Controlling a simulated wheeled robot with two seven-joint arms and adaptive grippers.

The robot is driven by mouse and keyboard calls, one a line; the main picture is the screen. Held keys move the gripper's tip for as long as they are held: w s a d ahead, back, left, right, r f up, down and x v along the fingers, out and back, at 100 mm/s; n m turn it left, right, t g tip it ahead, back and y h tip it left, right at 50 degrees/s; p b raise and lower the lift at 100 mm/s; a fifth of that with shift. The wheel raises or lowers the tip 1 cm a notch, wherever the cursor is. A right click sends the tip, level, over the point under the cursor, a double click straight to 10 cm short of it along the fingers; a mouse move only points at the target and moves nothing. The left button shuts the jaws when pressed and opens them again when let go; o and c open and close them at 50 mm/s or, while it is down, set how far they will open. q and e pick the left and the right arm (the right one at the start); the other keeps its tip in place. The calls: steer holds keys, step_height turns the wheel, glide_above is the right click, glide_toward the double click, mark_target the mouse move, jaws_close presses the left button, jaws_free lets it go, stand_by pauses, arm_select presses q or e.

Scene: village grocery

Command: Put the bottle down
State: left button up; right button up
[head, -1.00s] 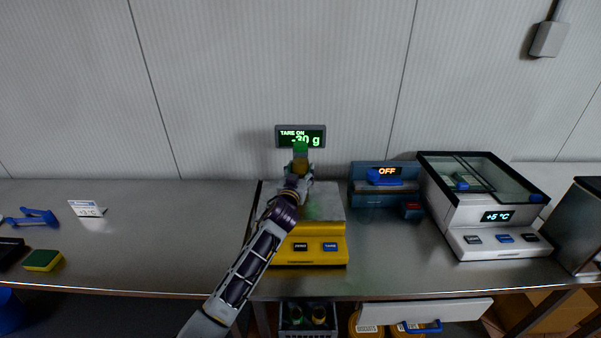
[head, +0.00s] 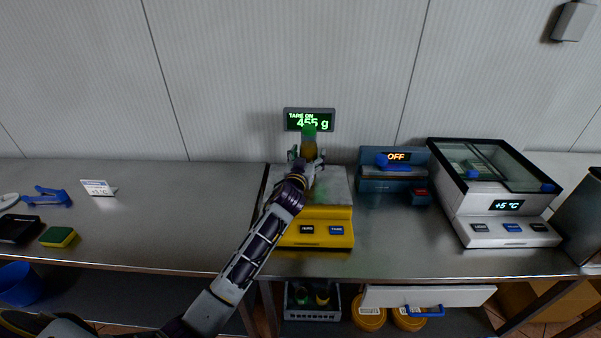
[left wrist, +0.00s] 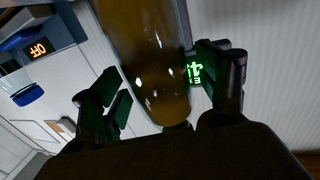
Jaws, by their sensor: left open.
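An amber bottle with a green top (head: 309,133) stands upright on the plate of the yellow scale (head: 318,213). The scale's display (head: 309,121) reads TARE ON and 455 g. My left gripper (head: 307,163) is around the lower part of the bottle and partly hides it. In the left wrist view, the amber bottle body (left wrist: 150,60) is between the spread fingers of my left gripper (left wrist: 165,88). A gap shows on the left finger's side. My right gripper is not in view.
The counter (head: 190,215) left of the scale is clear.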

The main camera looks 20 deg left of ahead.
arm_select(q)
steer(key=s+b, duration=0.1)
steer(key=s, duration=1)
steer(key=shift+s+d, duration=0.15)
steer(key=shift+d, duration=0.1)
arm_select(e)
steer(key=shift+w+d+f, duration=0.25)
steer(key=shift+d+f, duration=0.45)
